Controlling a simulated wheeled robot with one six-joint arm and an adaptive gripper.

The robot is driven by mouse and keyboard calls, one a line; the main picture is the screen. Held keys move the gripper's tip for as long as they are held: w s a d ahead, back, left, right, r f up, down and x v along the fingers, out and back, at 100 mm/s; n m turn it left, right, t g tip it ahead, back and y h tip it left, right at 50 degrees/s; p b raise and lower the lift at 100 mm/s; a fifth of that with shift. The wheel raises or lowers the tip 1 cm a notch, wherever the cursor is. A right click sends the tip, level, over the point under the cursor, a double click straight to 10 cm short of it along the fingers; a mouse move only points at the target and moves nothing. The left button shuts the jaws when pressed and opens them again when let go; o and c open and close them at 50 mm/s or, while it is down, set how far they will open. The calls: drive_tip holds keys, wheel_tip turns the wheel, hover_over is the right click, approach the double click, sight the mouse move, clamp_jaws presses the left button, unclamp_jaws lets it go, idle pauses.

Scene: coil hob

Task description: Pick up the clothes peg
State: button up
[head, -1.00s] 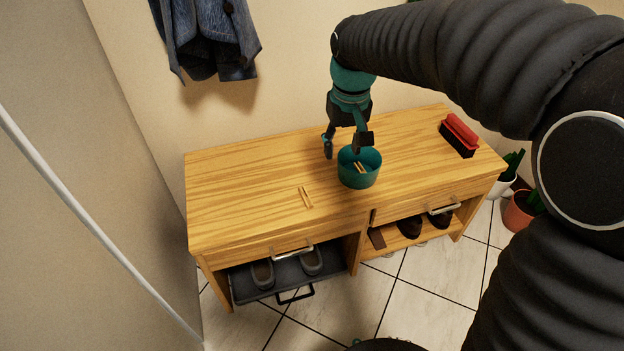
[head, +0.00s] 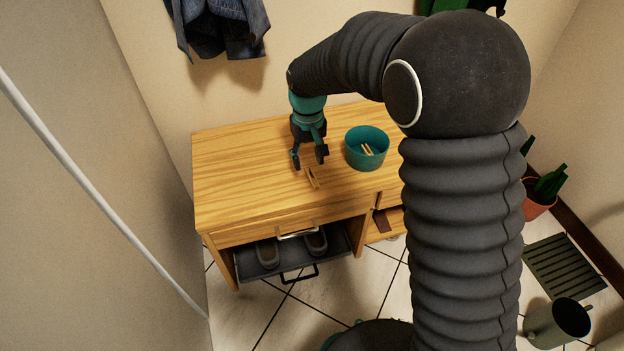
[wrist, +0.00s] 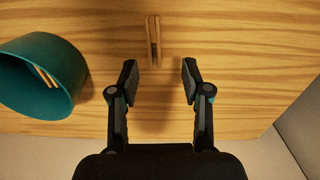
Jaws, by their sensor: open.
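A wooden clothes peg (head: 313,178) lies on the bench top near its front edge. In the wrist view the peg (wrist: 154,40) lies ahead of the fingertips, roughly in line with the gap between them. My gripper (head: 310,162) is open and empty, above the bench and just behind the peg in the head view. Its two fingers (wrist: 158,76) are spread wide in the wrist view. They appear apart from the peg; the exact height above the wood is hard to tell.
A teal bowl (head: 357,160) stands right of my gripper, with pegs inside; the bowl also shows in the wrist view (wrist: 62,98). The wooden bench (head: 240,170) is clear at left. An open drawer or tray with shoes (head: 292,262) juts out below. A jacket (head: 218,25) hangs behind.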

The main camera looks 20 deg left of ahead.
sight(312, 174)
drive_tip(key=shift+d+f, duration=0.25)
drive_tip(key=shift+f, duration=1.15)
drive_tip(key=shift+d+f, duration=0.2)
drive_tip(key=shift+f, duration=1.2)
drive_tip(key=shift+c, duration=0.3)
drive_tip(key=c, duration=0.8)
